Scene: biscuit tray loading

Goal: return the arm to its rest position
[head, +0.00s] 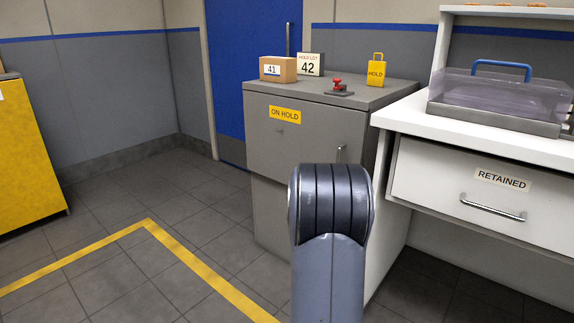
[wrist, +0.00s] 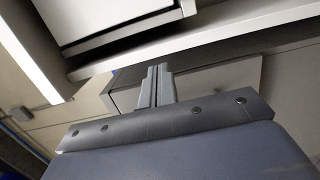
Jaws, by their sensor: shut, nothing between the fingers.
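My gripper (wrist: 158,84) shows in the wrist view with its two fingers close together, shut and empty. It points toward the grey cabinet and the white counter, which appear tilted in that view. In the head view my arm (head: 330,240) stands up in front of the grey cabinet (head: 300,140), and my gripper is hidden there. I see nothing held.
On the cabinet stand a box marked 41 (head: 271,70), a card marked 42 (head: 310,65), a red stamp (head: 338,84) and a yellow HOLD tag (head: 376,72). The white RETAINED drawer (head: 440,178) is at right under a clear-lidded tray (head: 495,123). Open floor lies left.

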